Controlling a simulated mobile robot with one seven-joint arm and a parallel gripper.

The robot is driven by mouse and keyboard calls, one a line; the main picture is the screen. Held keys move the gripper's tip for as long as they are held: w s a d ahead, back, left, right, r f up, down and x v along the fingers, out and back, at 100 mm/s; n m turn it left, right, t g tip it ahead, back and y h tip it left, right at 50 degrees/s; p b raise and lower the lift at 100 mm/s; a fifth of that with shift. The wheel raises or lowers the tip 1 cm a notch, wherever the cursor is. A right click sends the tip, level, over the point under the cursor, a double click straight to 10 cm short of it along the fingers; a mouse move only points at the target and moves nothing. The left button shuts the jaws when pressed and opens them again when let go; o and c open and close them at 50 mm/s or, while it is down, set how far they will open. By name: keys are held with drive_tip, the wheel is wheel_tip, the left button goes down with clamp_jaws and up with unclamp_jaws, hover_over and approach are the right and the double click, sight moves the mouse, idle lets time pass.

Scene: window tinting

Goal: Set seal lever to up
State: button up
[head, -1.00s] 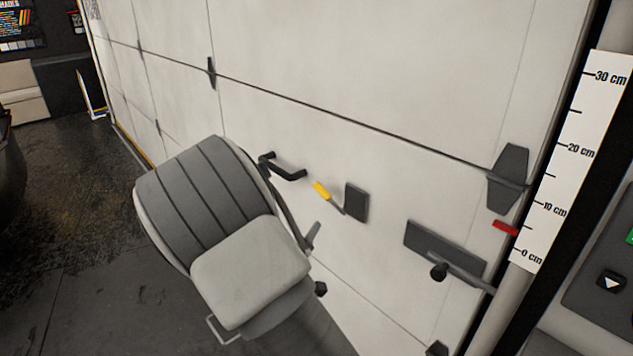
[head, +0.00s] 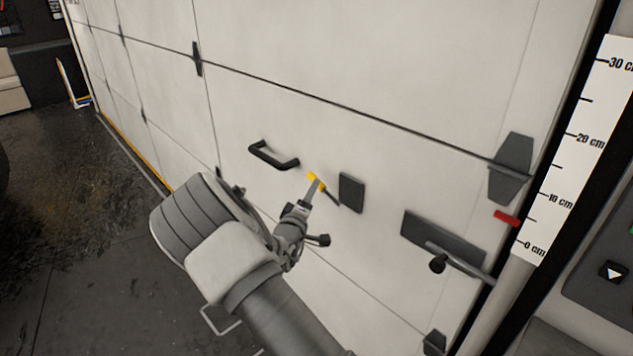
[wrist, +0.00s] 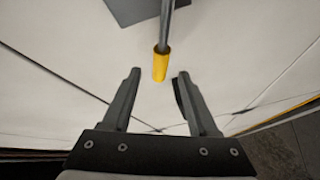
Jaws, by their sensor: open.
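The seal lever (head: 311,177) is a thin grey rod with a yellow end, on the pale panelled door. It slants up and left from beside a dark square plate (head: 351,193). My gripper (head: 314,187) is at the yellow end and partly covers it in the head view. In the wrist view the yellow end (wrist: 161,64) lies between the open fingertips (wrist: 157,78), roughly level with them. A gap shows on both sides, and neither finger visibly touches it. The dark plate also shows at the top of the wrist view (wrist: 135,10).
A black pull handle (head: 273,155) is on the door just left of the lever. Open floor lies at the left.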

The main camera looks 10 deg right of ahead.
drive_tip(key=shift+x, duration=3.2)
clamp_jaws()
